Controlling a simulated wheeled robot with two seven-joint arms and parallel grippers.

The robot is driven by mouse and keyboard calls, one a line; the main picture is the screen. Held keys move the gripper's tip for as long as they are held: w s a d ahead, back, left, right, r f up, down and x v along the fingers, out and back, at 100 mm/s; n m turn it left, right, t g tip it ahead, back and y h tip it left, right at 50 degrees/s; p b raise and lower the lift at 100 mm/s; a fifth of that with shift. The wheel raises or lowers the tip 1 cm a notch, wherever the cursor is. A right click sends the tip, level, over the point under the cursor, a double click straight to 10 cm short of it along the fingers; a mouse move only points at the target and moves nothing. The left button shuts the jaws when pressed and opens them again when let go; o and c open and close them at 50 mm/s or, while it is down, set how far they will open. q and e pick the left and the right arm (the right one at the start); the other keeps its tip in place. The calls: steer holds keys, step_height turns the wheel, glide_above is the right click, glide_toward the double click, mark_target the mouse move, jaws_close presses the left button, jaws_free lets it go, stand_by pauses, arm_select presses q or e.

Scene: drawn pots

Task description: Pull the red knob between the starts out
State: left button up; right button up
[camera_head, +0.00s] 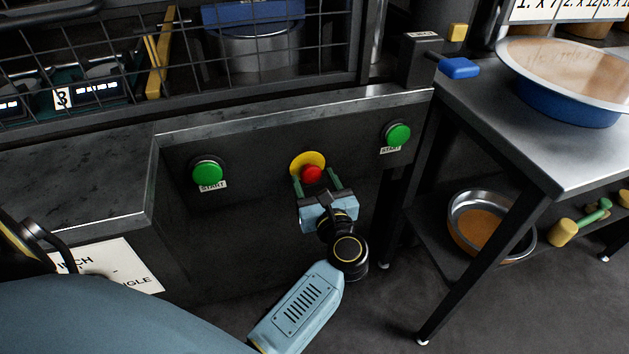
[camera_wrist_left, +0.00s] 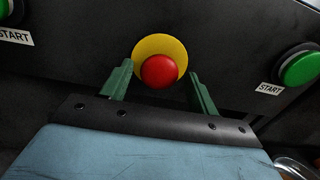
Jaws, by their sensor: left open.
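The red knob (camera_head: 312,174) sits on a yellow disc (camera_head: 308,159) on the dark front panel, between two green START buttons. The left START button (camera_head: 207,172) and the right START button (camera_head: 398,135) each have a white label below. My left gripper (camera_head: 317,181) is open, its green fingers on either side of the red knob. In the left wrist view the knob (camera_wrist_left: 159,71) lies between the open fingertips (camera_wrist_left: 160,78), with a gap on each side. Whether the fingertips reach past the knob is hard to tell. My right gripper is not in view.
A wire mesh guard (camera_head: 265,45) rises above the panel. A blue lever (camera_head: 459,68) juts out near the panel's right end.

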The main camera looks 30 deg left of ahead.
arm_select(q)
steer(key=shift+w+a, duration=0.2)
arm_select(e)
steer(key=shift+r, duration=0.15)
